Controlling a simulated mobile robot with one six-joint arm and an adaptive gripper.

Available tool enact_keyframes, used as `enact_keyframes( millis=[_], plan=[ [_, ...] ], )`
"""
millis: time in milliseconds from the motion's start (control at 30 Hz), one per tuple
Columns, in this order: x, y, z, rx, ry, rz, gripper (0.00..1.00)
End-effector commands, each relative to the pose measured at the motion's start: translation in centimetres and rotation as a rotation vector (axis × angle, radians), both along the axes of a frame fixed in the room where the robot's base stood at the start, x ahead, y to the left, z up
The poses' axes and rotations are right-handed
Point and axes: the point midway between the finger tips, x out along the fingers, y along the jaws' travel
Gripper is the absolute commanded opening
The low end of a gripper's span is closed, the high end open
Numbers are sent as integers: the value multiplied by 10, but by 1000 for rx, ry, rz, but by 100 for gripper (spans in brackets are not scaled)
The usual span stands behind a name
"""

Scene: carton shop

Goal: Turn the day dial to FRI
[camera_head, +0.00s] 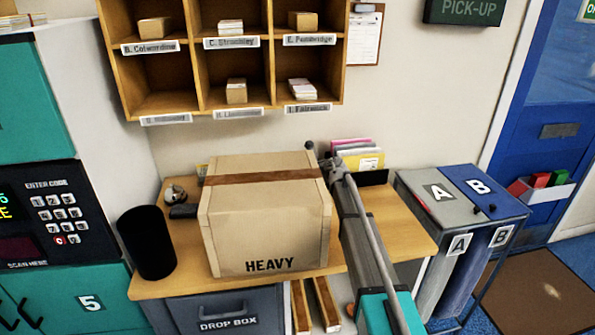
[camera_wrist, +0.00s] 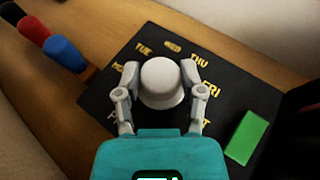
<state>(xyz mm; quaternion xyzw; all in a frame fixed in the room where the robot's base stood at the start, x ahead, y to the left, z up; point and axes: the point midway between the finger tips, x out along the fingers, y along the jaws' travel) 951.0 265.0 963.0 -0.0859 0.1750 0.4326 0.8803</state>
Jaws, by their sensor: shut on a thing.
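In the wrist view, a round pale knob, the day dial (camera_wrist: 162,82), stands on a black plate (camera_wrist: 228,85) with yellow day names around it. TUE and WED read above it, THU upper right and FRI (camera_wrist: 210,89) to the right. Other names are partly hidden by my gripper. My gripper (camera_wrist: 162,80) has one finger on each side of the knob and is shut on it. I cannot make out a pointer mark on the knob. In the head view, my gripper (camera_head: 328,166) is beside the carton's far right corner, and the dial is hidden.
A large carton marked HEAVY (camera_head: 268,235) fills the table's middle, left of my arm. A black cup (camera_head: 147,242) stands at left, an envelope rack (camera_head: 358,160) behind. The wrist view shows a green block (camera_wrist: 248,137) and red, blue and black handles (camera_wrist: 62,50).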

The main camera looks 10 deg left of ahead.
Motion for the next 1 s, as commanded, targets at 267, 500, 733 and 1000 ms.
enact_keyframes(
  millis=[267,500,733,1000],
  plan=[
    [-1,0,0,-1,1,-4,4],
    [-3,1,0,-2,0,-92,4],
    [-2,1,0,-1,0,-182,4],
    [-1,1,0,-1,1,-188,4]
  ],
)
